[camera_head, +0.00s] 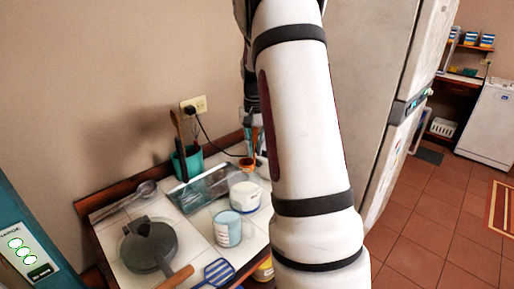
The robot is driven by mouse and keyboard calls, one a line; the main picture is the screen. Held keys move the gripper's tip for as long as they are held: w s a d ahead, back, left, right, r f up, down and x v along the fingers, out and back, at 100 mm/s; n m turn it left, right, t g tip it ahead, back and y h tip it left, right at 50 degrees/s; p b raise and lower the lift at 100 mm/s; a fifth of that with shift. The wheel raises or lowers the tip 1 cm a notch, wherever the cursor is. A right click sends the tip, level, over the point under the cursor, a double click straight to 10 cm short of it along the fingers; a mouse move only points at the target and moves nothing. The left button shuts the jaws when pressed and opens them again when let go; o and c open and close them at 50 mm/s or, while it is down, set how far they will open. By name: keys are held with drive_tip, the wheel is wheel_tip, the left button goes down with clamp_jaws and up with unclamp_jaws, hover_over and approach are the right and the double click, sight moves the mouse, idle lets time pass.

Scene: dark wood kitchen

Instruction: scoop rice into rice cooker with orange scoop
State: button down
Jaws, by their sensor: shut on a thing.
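My gripper (252,112) shows only in part as dark links at the left edge of my white arm, above the back of the tiled counter. It is shut on a thin orange object, which looks like the orange scoop (254,139); its lower end is near a white item partly hidden by my arm. A white tub with a blue band (245,197) stands on the counter below. A light blue and white canister (228,231) stands in front of it. I cannot tell which item holds rice, and no rice cooker is clearly identifiable; my arm hides the counter's right side.
The tiled counter (112,235) also holds a teal utensil pot (187,163), a clear tray (203,188), a metal ladle (130,201), a grey round press (150,245) and a blue slotted turner (218,270). A fridge (375,70) stands right. Red tiled floor is open beyond.

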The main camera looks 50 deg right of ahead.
sight(250, 161)
drive_tip(key=shift+w+a+f+b, duration=0.7)
drive_tip(key=shift+f+b, duration=2.3)
drive_tip(key=shift+f, duration=4.25)
drive_tip(key=shift+d+r+p, duration=0.2)
drive_tip(key=shift+r+p, duration=1.75)
drive_tip(key=shift+r, duration=2.45)
drive_tip(key=shift+s+d+r+p, duration=0.15)
drive_tip(key=shift+r+p, duration=0.45)
drive_tip(key=shift+r, duration=1.3)
drive_tip(key=shift+s+d+r+p, duration=0.15)
drive_tip(key=shift+r+p, duration=0.4)
drive_tip(key=shift+r, duration=1.35)
